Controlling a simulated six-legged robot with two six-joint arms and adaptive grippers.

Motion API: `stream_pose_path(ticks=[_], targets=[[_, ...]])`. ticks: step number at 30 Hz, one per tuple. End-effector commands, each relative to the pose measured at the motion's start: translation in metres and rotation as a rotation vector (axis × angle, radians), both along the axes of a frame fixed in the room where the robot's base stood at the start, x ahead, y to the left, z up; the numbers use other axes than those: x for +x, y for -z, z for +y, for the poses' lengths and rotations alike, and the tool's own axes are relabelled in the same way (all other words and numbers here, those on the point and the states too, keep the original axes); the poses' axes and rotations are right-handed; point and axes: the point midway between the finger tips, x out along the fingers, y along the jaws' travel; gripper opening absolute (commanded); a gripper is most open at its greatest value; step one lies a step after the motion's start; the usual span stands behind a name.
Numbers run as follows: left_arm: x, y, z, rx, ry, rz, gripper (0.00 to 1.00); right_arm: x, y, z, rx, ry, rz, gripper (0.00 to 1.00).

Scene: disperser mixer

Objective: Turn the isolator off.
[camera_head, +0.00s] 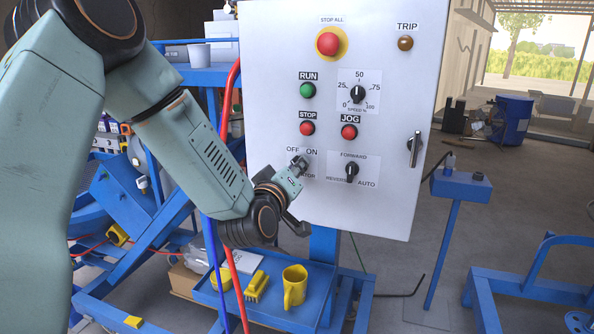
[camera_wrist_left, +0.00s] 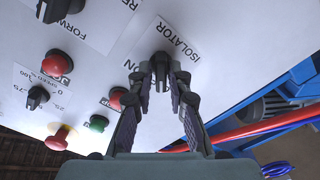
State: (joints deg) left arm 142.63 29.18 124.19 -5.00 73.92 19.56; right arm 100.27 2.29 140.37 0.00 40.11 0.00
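The isolator knob (camera_wrist_left: 160,70) is a small dark rotary handle on the white control panel (camera_head: 400,60), beside the ISOLATOR label. In the head view the knob (camera_head: 300,161) sits below the OFF and ON marks, partly hidden by my gripper. My left gripper (camera_head: 296,172) reaches it from the lower left. In the wrist view the two fingers of my left gripper (camera_wrist_left: 161,82) stand either side of the knob, close to it. I cannot tell whether they touch it. Which mark the knob points to is unclear. My right gripper is not in view.
Close by are the STOP button (camera_head: 307,128), the JOG button (camera_head: 349,132), and the forward/reverse selector (camera_head: 352,172). The red STOP ALL button (camera_head: 328,43) is higher up. Below is a blue tray (camera_head: 318,290) with a yellow mug (camera_head: 294,286). A red hose (camera_head: 229,110) runs left of the panel.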

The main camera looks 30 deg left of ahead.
Motion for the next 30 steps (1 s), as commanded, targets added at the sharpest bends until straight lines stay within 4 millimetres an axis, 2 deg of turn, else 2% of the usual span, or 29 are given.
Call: stream_pose_path(ticks=[5, 14, 17, 24, 30], targets=[[0.000, 0.002, -0.001, 0.000, 0.003, 0.005, 0.34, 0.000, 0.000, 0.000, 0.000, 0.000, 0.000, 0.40], [-0.002, 0.003, -0.001, 0.000, 0.003, 0.008, 0.34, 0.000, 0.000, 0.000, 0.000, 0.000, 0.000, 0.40], [-0.011, 0.003, -0.003, -0.002, 0.003, 0.008, 0.34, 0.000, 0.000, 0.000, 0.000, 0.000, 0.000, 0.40], [-0.046, 0.003, -0.012, -0.005, 0.003, 0.008, 0.34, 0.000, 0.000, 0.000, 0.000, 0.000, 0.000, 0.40], [-0.068, 0.003, -0.017, -0.003, 0.002, 0.007, 0.34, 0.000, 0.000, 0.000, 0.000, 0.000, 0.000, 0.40]])
